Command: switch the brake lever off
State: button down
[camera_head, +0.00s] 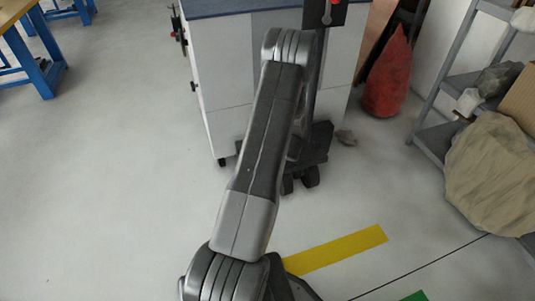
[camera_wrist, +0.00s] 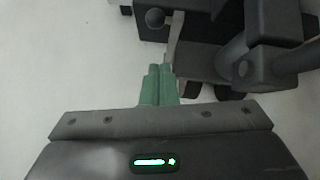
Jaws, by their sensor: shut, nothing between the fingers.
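My gripper (camera_wrist: 160,70) shows in the wrist view with its green fingers together and nothing between them. A thin grey lever-like bar (camera_wrist: 174,38) rises just beyond the fingertips, beside a dark round knob (camera_wrist: 155,17). I cannot tell whether the bar is the brake lever, or whether the fingers touch it. In the head view a small red-tipped handle (camera_head: 326,15) sits on a dark panel at the top edge, partly cut off. My arm hides my gripper there.
A dark wheeled base (camera_head: 312,150) stands before a white cabinet (camera_head: 228,90); its dark parts (camera_wrist: 235,60) fill the wrist view's upper right. A red sack (camera_head: 387,78) and a shelf (camera_head: 450,85) with a beige bag (camera_head: 490,175) are right.

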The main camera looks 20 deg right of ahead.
jog(key=r, duration=0.1)
jog(key=s+r, duration=0.1)
jog(key=r, duration=0.2)
jog(key=shift+s+d+p, duration=0.15)
jog(key=shift+s+p, duration=0.2)
jog(key=shift+s, duration=0.05)
jog(key=shift+f, duration=0.2)
jog(key=x, duration=1.1)
jog(key=shift+a+b, duration=0.3)
jog(key=shift+b, duration=0.05)
jog(key=shift+w+f, duration=0.1)
